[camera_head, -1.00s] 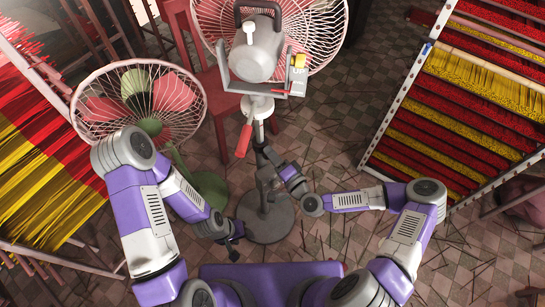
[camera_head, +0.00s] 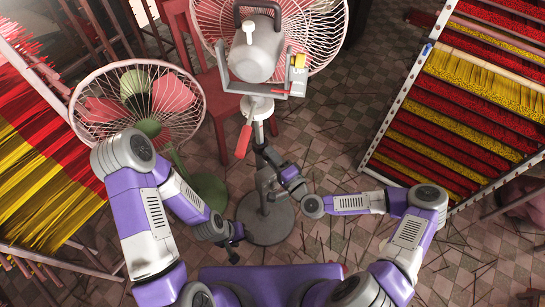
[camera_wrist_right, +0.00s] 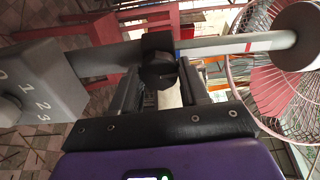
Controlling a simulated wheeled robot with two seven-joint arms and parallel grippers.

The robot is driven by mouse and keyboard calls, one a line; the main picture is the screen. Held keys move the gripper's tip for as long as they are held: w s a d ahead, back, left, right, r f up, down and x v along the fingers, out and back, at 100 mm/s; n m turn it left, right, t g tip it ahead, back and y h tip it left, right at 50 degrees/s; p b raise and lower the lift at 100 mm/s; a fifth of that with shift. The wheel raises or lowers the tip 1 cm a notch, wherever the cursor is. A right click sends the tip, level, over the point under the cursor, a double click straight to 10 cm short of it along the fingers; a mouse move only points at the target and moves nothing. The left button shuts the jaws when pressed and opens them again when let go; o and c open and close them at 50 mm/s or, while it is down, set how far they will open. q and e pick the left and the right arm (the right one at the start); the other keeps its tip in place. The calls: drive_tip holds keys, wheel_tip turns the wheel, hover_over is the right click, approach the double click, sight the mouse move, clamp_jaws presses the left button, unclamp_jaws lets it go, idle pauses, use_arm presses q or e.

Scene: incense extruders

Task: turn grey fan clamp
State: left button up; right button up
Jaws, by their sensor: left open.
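The grey fan clamp (camera_wrist_right: 158,66) is a dark knob and collar on the fan's pole (camera_wrist_right: 230,45), which runs across the right wrist view. In the head view the pole (camera_head: 258,135) rises from a round grey base, and the clamp is hard to make out. My right gripper (camera_head: 274,168) is at the pole; in the wrist view its two dark fingers (camera_wrist_right: 161,85) lie on either side of the knob. Whether they press on it is unclear. My left gripper (camera_head: 235,250) is open and empty, low and left of the round base (camera_head: 268,232).
A green-based fan (camera_head: 140,105) stands at the left and another fan (camera_head: 320,30) behind the pole. A red stool (camera_head: 225,95) is close behind. Incense racks (camera_head: 460,110) flank both sides. Tiled floor is open at the lower right.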

drive_tip(key=o, duration=0.3)
drive_tip(key=shift+o, duration=0.2)
drive_tip(key=p+v, duration=0.1)
drive_tip(key=v, duration=0.6)
drive_tip(key=shift+s+d, duration=0.15)
drive_tip(key=shift+s, duration=0.1)
drive_tip(key=s+a+f+n+g+h+p, duration=0.2)
drive_tip(key=s+f+n+g+p, duration=0.4)
drive_tip(key=s+f+g, duration=0.5)
drive_tip(key=s+d+r+n+g+h, duration=0.2)
drive_tip(key=s+d+g+h, duration=0.1)
drive_tip(key=d, duration=0.3)
drive_tip(key=shift+s+g+h+p, duration=0.3)
drive_tip(key=shift+s+h+p, duration=0.1)
drive_tip(key=shift+s, duration=0.25)
